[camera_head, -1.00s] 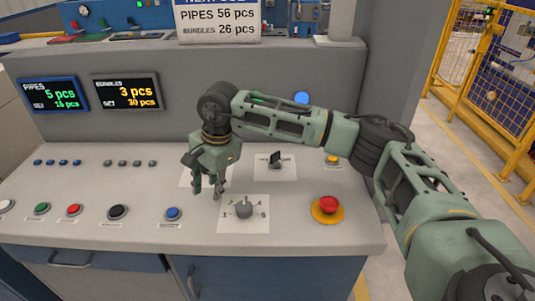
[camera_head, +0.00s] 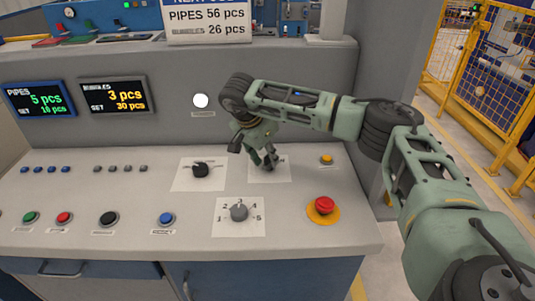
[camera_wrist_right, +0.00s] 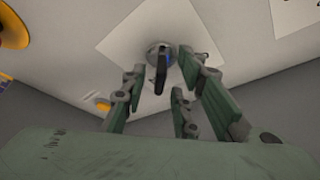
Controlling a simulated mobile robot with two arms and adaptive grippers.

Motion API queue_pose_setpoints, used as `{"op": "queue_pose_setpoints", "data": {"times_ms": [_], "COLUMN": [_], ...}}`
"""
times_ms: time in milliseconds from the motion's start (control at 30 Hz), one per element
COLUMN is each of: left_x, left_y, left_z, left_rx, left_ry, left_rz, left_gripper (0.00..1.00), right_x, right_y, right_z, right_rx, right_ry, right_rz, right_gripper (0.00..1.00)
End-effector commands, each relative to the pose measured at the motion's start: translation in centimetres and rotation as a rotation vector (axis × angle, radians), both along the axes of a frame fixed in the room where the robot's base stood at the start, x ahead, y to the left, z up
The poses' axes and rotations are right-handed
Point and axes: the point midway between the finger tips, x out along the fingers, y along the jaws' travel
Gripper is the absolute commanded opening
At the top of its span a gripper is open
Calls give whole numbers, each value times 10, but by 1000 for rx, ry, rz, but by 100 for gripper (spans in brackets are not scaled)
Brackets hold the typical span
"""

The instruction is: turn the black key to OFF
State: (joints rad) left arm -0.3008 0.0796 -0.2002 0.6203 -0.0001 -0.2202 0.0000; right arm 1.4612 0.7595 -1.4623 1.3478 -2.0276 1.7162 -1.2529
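The black key (camera_wrist_right: 161,68) stands in a round metal lock on a white plate (camera_wrist_right: 120,40) in the right wrist view. In the head view the same plate (camera_head: 284,176) shows under my right gripper (camera_head: 262,162), whose fingers mostly hide the key. My right gripper (camera_wrist_right: 164,85) is open, with its fingers spread on both sides of the key. The key stands between the fingertips with gaps visible; I cannot tell whether any finger touches it. The plate's markings are not readable. My left gripper is not in view.
A black rotary switch (camera_head: 201,170) sits left of the key, and a grey numbered knob (camera_head: 239,212) in front. A red emergency button (camera_head: 323,205) and a small yellow button (camera_head: 326,159) lie to the right. The raised panel wall (camera_head: 180,125) stands behind.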

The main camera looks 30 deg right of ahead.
Motion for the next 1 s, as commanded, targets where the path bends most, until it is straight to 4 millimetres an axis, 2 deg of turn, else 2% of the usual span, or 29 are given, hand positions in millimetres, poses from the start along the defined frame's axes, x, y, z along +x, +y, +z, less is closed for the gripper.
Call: {"op": "queue_pose_setpoints", "data": {"times_ms": [233,533,1000], "left_x": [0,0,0], "left_y": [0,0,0], "left_z": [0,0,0], "left_rx": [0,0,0], "left_ry": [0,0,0], "left_rz": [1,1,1], "left_gripper": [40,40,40], "right_x": [0,0,0], "right_y": [0,0,0], "right_z": [-1,0,0], "right_rx": [0,0,0], "right_ry": [0,-1,-1], "right_rz": [0,0,27], "right_gripper": [26,0,0]}}
